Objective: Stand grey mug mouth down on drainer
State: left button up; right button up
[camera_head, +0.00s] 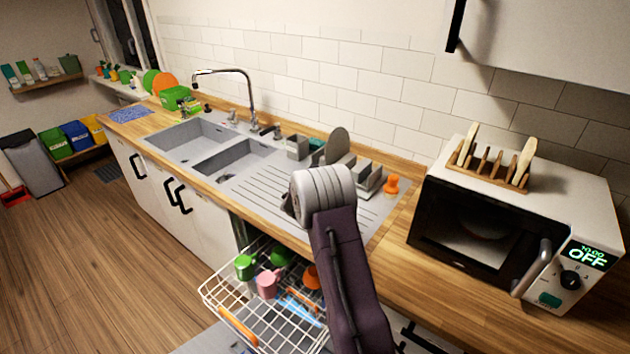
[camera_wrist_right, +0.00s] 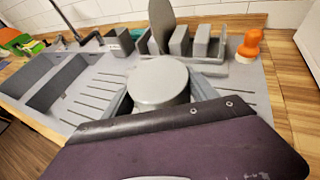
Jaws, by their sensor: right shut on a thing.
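The grey mug (camera_wrist_right: 158,82) is between the fingers of my right gripper (camera_wrist_right: 160,98), which is shut on it. Its flat, closed round face is turned up towards the right wrist camera, so its mouth seems to face down; the mouth and handle are hidden. The drainer is the grey ribbed board beside the sink (camera_head: 258,190), also in the right wrist view (camera_wrist_right: 88,97). The gripper and mug are over the drainer; whether the mug touches it I cannot tell. In the head view my right wrist hides the mug. My left gripper is not in view.
A grey rack with an upright plate (camera_head: 337,146) and an orange-topped brush (camera_head: 391,185) stand at the drainer's back. The sink (camera_head: 235,160) is left, the microwave (camera_head: 510,225) right. An open dishwasher basket (camera_head: 225,292) with several cups sits below the counter.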

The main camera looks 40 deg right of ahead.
notch_tip(320, 180, down, 8)
jog(key=b, duration=0.6)
jog(key=shift+r, duration=0.25)
jog(key=shift+f, duration=0.2)
jog(key=shift+f+b, duration=0.35)
jog(key=shift+b, duration=0.35)
jog(key=o, duration=1.8)
jog(key=b+v, duration=0.1)
jog(key=v, duration=0.8)
